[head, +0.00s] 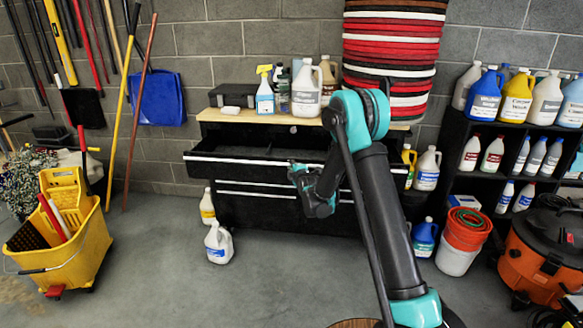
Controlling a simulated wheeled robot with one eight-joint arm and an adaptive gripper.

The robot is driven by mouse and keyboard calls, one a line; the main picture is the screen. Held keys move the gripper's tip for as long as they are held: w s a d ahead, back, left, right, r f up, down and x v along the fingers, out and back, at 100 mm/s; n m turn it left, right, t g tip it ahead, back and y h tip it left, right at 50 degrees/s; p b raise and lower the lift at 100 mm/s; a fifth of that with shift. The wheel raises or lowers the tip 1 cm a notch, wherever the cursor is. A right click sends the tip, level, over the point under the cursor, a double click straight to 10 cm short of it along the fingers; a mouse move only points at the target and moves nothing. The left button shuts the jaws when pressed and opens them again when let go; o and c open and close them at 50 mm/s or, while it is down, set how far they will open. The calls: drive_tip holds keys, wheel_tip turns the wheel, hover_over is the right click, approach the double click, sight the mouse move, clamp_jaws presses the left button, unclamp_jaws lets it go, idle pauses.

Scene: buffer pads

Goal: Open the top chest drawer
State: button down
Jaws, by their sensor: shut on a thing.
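A black tool chest (258,208) with a wooden top stands against the grey block wall. Its top drawer (228,160) is pulled out toward me, and its dark inside shows from above. Silver handle strips run along the drawer fronts. My gripper (296,168) is at the middle of the top drawer's front edge, shut on the drawer's handle strip. The fingertips are small and partly hidden by my own gripper body. My arm covers the right part of the drawer. The lower drawers (250,188) look closed.
Bottles (306,92) and a dark case stand on the chest top. A yellow mop bucket (75,235) is at left; shelves, buckets and an orange vacuum (545,255) at right.

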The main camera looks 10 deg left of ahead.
drive_tip(key=c, duration=1.8)
unclamp_jaws()
drive_tip(key=v, duration=1.2)
drive_tip(key=shift+s, duration=0.1)
drive_tip(key=s+d+r+m+g+h, duration=0.2)
drive_tip(key=s+d+m+g+h, duration=0.25)
drive_tip(key=s+d+m, duration=0.8)
drive_tip(key=s+d+f+m+g, duration=0.2)
drive_tip(key=s+d+m, duration=0.1)
drive_tip(key=s, duration=0.6)
drive_tip(key=s+d+f+m+g+h, duration=0.1)
drive_tip(key=s+d+f+m+g, duration=0.1)
drive_tip(key=s+d, duration=0.3)
drive_tip(key=s+d+f+m+g, duration=0.2)
drive_tip(key=s+d+m, duration=0.2)
drive_tip(key=s, duration=0.9)
drive_tip(key=shift+s+d, duration=0.4)
drive_tip(key=shift+d, duration=0.2)
